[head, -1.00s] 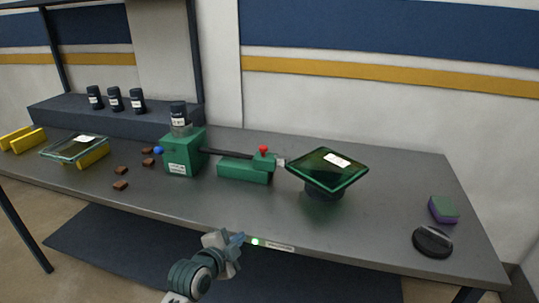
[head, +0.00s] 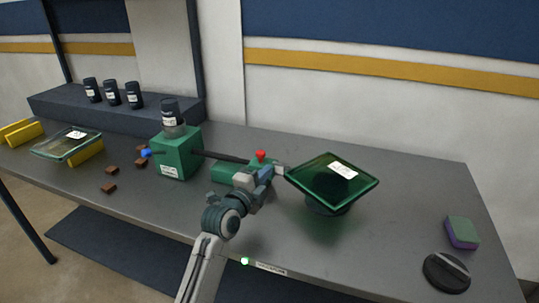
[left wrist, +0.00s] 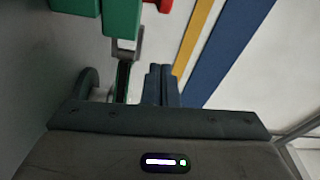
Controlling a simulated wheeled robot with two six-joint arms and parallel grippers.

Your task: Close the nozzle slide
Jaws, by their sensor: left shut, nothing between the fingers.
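The nozzle slide (head: 228,173) is a green block with a red knob (head: 261,155) on top and a grey nozzle (head: 281,169) at its right end. A dark rod joins it to the green machine body (head: 180,152). The nozzle tip is close to the edge of a tilted green glass plate (head: 325,190) on a dark round stand. My left gripper (head: 266,173) is shut and empty, just in front of the slide's right end, partly hiding it; contact cannot be told. In the left wrist view its fingers (left wrist: 160,84) are together, with green parts (left wrist: 122,18) beyond.
A clear glass plate (head: 66,144) rests on yellow supports at left, near several brown blocks. A sponge (head: 462,232) and black round pad (head: 447,272) lie at right. The table front is mostly clear.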

